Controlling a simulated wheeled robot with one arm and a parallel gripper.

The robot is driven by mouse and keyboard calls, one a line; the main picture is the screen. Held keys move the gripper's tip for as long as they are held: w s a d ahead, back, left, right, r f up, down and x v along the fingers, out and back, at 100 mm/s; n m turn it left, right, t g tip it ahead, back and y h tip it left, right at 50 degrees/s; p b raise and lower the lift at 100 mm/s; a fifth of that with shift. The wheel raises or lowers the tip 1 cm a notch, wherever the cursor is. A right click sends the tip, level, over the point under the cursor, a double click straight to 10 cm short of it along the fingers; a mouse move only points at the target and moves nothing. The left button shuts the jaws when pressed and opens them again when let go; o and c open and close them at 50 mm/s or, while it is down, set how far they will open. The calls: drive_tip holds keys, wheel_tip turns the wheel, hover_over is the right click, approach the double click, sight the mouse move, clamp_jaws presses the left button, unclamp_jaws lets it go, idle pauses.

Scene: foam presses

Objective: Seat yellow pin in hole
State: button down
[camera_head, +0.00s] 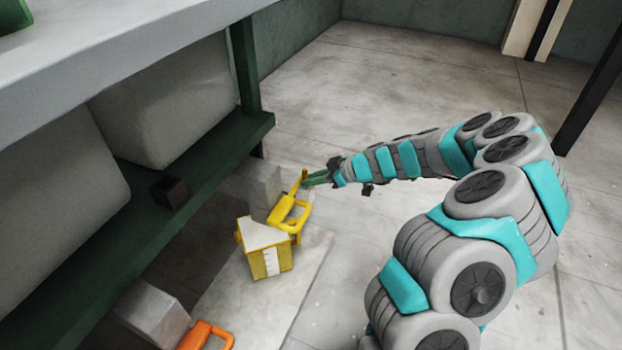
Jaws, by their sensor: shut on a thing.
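The yellow pin, with a looped handle (289,211), is low over the floor near the middle of the view. My gripper (308,181) reaches in from the right, and its green fingers are shut on the upper yellow part of the pin. A grey block (262,184) stands just behind and to the left of the pin. The hole is not visible, and I cannot tell whether the pin's tip is in it or touches the block.
An orange handle (207,335) and another grey block (152,314) are lower left. A green-framed bench (205,160) borders the left.

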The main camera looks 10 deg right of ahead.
drive_tip(key=shift+f, duration=0.15)
drive_tip(key=c, duration=0.8)
unclamp_jaws()
drive_tip(key=shift+c, duration=0.2)
